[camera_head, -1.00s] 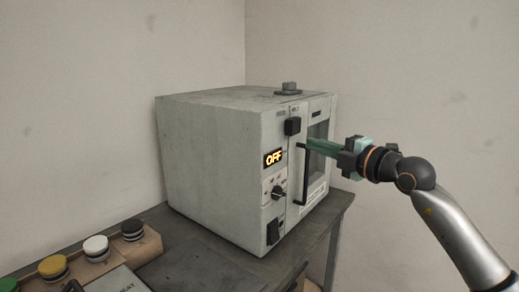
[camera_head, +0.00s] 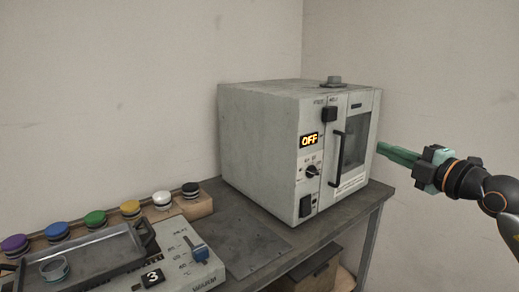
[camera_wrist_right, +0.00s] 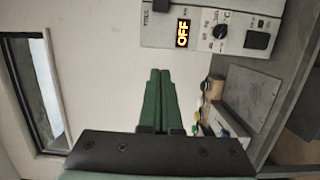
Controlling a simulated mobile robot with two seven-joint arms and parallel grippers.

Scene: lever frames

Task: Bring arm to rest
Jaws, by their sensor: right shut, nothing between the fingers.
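My right gripper (camera_head: 381,149) is at the right of the head view, with its green fingers together and nothing between them. It is apart from the grey oven-like box (camera_head: 265,140), to the right of its door. The box's door, with a window (camera_head: 356,138) and a black handle (camera_head: 337,158), looks closed. Its display (camera_head: 309,141) reads OFF. In the right wrist view the shut fingers (camera_wrist_right: 160,75) point toward the wall, with the box's display (camera_wrist_right: 183,34) above. My left gripper is not in view.
The box stands on a dark table (camera_head: 240,216). At the left are several coloured round buttons (camera_head: 95,219), a dark tray (camera_head: 88,258) with a ring-shaped item in it, and a grey unit with a blue lever (camera_head: 198,250). Walls close the corner behind. A container sits below the table.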

